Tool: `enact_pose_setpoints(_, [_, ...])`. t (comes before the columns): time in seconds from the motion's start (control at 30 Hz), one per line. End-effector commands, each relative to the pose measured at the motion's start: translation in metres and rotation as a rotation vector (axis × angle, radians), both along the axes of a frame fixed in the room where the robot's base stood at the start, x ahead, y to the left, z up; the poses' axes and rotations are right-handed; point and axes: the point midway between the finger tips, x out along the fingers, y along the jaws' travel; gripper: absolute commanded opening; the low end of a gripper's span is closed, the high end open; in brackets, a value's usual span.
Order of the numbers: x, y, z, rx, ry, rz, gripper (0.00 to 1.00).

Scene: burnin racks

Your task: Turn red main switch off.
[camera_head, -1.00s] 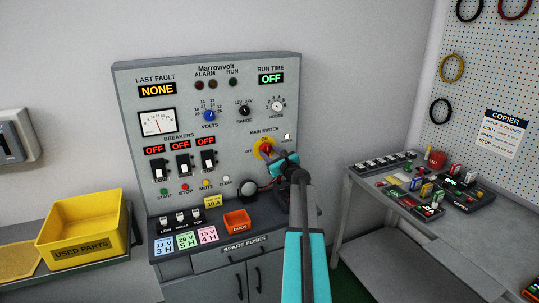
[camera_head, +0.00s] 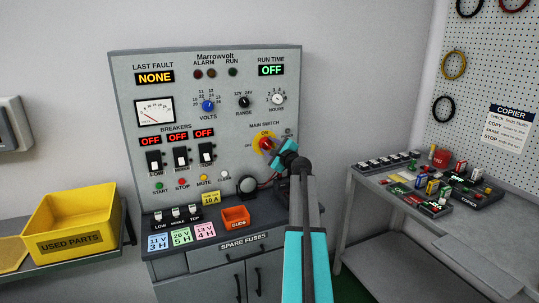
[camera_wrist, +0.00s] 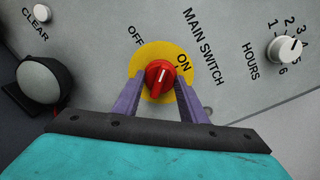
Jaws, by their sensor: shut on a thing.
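The red main switch (camera_head: 266,143) is a round knob on a yellow plate at the right of the grey Marrowvolt panel (camera_head: 225,120). It also shows in the wrist view (camera_wrist: 159,77), where its white pointer line aims between the OFF and ON labels, tilted slightly to the ON side. My gripper (camera_wrist: 160,88) is shut on the knob, one purple finger on each side. In the head view my gripper (camera_head: 277,150) reaches the knob from the lower right and covers part of the plate.
The HOURS knob (camera_wrist: 284,49), the CLEAR button (camera_wrist: 42,12) and a white dome button (camera_wrist: 44,81) sit near the switch. An orange DUDS tray (camera_head: 236,217) is below. A yellow bin (camera_head: 73,225) stands left; a bench (camera_head: 390,184) with devices stands right.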

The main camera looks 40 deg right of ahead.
Motion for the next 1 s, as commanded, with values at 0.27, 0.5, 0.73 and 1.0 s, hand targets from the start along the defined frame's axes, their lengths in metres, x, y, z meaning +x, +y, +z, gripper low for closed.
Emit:
enact_pose_setpoints(0.27, [0.0016,0.0018,-0.0041,-0.215,0.085,0.003,0.16])
enact_pose_setpoints(0.5, [0.0018,0.0021,-0.0039,-0.405,0.162,0.003,0.16])
enact_pose_setpoints(0.73, [0.0017,0.0023,-0.0035,-0.587,0.236,0.002,0.16])
enact_pose_setpoints(1.0, [0.0023,0.0035,-0.0019,-0.75,0.302,0.003,0.16])
